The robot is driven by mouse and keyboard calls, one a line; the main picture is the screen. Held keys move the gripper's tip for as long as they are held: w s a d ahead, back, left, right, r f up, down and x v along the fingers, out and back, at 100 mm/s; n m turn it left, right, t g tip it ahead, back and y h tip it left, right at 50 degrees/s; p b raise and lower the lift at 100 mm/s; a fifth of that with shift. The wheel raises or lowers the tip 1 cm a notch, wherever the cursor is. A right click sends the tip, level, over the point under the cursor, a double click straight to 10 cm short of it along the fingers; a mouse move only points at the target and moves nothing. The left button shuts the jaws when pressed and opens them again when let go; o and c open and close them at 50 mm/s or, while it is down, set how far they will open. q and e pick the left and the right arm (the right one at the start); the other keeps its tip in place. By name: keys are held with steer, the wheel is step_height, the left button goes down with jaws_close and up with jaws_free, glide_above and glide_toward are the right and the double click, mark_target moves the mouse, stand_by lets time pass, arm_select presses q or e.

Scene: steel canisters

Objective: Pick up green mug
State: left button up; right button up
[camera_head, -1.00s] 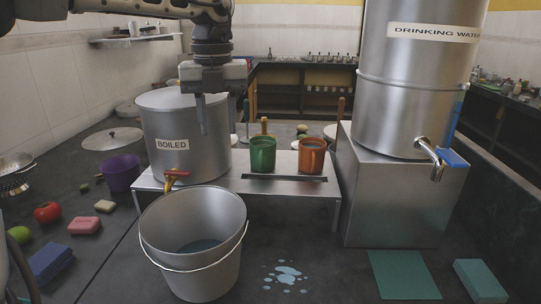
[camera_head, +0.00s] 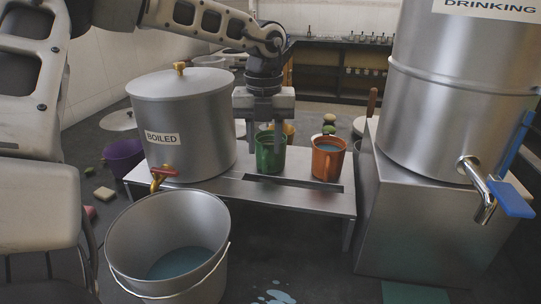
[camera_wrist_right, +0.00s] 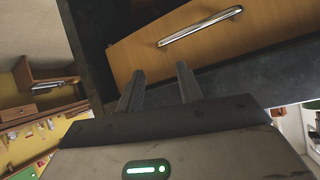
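The green mug (camera_head: 270,158) stands upright on the low steel stand (camera_head: 232,190), left of an orange mug (camera_head: 327,160) holding bluish liquid. My left gripper (camera_head: 265,142) points straight down over the green mug with its fingers apart. One finger is by the mug's left edge; the other overlaps its right part at rim height. I cannot tell whether either finger touches the mug. My right gripper shows only in the right wrist view (camera_wrist_right: 158,85), open and empty, in front of a wooden drawer (camera_wrist_right: 200,45).
A steel canister marked BOILED (camera_head: 185,125) stands close left of the left gripper. A large drinking water canister (camera_head: 455,100) sits on a steel block (camera_head: 420,225) at the right. A steel bucket (camera_head: 168,225) with water is in front.

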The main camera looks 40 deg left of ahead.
mark_target(264, 158)
arm_select(q)
steer(key=shift+s+f+p, duration=0.1)
steer(key=shift+f+p, duration=0.35)
steer(key=shift+f, duration=2.9)
jaws_close()
